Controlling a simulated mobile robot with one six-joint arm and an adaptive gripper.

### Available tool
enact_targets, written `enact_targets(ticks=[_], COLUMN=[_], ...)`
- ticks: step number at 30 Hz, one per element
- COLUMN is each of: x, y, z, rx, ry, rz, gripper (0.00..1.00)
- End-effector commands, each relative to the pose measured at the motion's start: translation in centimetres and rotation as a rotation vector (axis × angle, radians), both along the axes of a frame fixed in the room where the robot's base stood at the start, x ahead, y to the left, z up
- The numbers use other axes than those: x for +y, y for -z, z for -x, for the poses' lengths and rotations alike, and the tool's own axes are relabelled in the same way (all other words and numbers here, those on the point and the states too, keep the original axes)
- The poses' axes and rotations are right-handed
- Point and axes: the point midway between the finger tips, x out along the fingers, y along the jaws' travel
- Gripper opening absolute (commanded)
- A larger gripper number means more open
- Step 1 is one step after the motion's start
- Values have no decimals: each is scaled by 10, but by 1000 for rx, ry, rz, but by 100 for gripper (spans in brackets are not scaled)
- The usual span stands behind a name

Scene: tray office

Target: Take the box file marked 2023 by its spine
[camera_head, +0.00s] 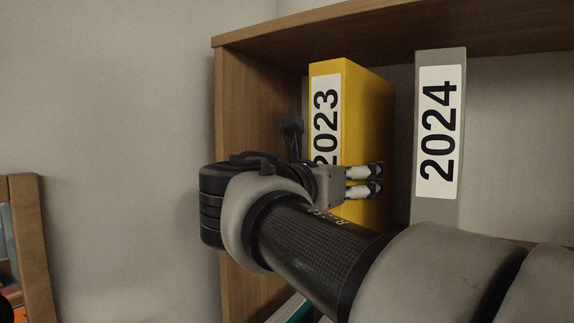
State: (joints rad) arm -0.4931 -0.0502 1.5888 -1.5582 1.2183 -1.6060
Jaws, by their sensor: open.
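The yellow box file marked 2023 (368,115) stands upright in the wooden shelf. Its spine with a white label faces out, and its right side shows. My gripper (334,152) is in front of the lower part of the spine and hides the bottom of the label. The jaws are open. One dark finger shows at the left edge of the spine, and the other finger parts show at the right, in front of the yellow side. I cannot tell how deep the fingers reach or whether they touch the file. No thing shows held.
A grey box file marked 2024 (440,215) stands upright to the right, with a gap between the files. The shelf (250,120) has a side wall close on the left and a top board above. Something teal (300,313) lies low. A wooden frame (27,225) is at far left.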

Motion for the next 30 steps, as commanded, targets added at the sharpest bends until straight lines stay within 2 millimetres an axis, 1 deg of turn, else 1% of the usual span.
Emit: enact_targets(ticks=[3, 5, 30], x=[0, 0, 0], y=[-1, -1, -1], z=[0, 0, 0], rx=[-1, -1, -1], ry=[0, 0, 1], rz=[0, 0, 0], gripper=[73, 69, 13])
